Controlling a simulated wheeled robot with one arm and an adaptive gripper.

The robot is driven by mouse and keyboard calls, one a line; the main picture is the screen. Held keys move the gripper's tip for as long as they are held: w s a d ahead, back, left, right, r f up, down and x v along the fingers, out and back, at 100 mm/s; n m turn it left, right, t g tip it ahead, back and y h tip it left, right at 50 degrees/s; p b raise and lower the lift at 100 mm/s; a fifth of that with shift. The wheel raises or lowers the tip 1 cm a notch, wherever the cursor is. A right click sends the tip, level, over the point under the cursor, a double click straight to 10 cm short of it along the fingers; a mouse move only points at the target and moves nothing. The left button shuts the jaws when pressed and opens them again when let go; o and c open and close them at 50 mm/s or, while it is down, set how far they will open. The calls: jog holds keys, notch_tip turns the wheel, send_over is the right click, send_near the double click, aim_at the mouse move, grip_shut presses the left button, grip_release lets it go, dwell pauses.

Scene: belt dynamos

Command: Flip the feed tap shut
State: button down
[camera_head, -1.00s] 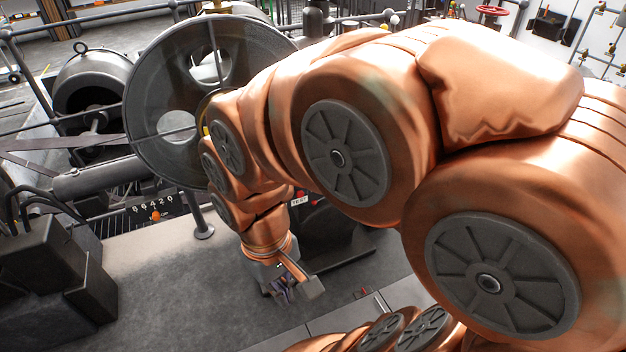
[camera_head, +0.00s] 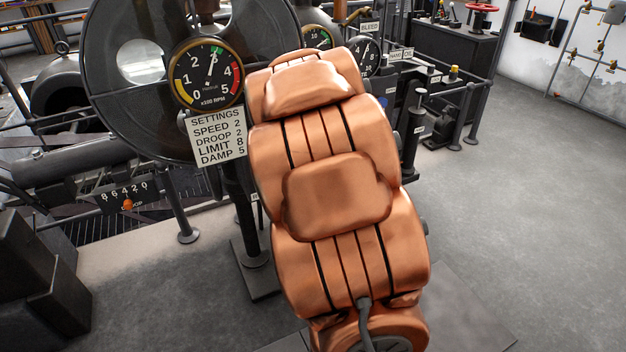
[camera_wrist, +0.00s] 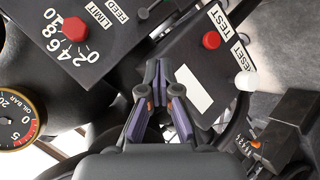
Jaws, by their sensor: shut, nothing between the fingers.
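The feed tap itself cannot be made out for sure. A FEED label (camera_wrist: 117,9) shows at the top of the wrist view, beside a LIMIT label (camera_wrist: 99,17) on a dark box. My gripper (camera_wrist: 158,68) is shut and empty in the wrist view, its purple fingertips together. It appears over the dark boxes, between the red limit knob (camera_wrist: 75,29) on the left and a red TEST button (camera_wrist: 211,40) on the right. In the head view my arm hides my gripper and whatever lies behind it.
A white RESET knob (camera_wrist: 246,81) and an oil gauge (camera_wrist: 19,118) flank my gripper. In the head view, a speed gauge (camera_head: 207,73), settings plate (camera_head: 216,137) and large wheel (camera_head: 125,75) stand left of my arm. Open floor (camera_head: 500,200) lies to the right.

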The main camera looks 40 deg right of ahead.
jog(key=w+d+f+n+t+b, duration=0.2)
jog(key=d+f+n+t+b, duration=0.2)
jog(key=d+f+b, duration=0.3)
jog(key=s+d+f+n+t+y+b, duration=0.1)
jog(key=s+f+n+t+y+b, duration=0.3)
jog(key=f, duration=0.4)
jog(key=shift+t+b, duration=0.9)
jog(key=shift+t, duration=0.1)
jog(key=shift+f, duration=0.1)
jog(key=w+d+b, duration=0.1)
jog(key=w, duration=0.8)
jog(key=shift+w+r+b, duration=0.3)
jog(key=shift+w+r, duration=0.1)
jog(key=shift+d+f, duration=0.1)
jog(key=shift+d+n+b, duration=0.1)
jog(key=shift+n+b, duration=0.3)
jog(key=shift+n, duration=0.3)
